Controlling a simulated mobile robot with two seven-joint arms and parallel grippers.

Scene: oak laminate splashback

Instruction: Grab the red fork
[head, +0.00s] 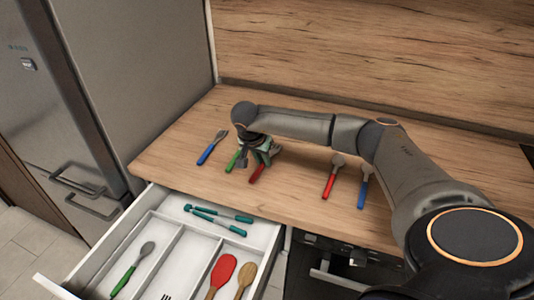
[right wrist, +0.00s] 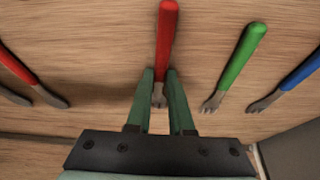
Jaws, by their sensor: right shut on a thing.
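The red fork (head: 257,174) lies on the wooden counter, its red handle showing below my right gripper (head: 260,149) in the head view. In the right wrist view the red fork (right wrist: 165,42) runs between the two green fingers of my right gripper (right wrist: 160,76), which is shut on it near the neck. Its metal tines show between the fingers. In the head view the gripper and wrist hide its metal end. My left gripper is in neither view.
A green fork (head: 233,160) and a blue fork (head: 212,148) lie left of the red one. A red-handled utensil (head: 331,178) and a blue-handled one (head: 363,188) lie right. An open drawer (head: 140,232) with utensils is in front; a fridge (head: 130,60) stands left.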

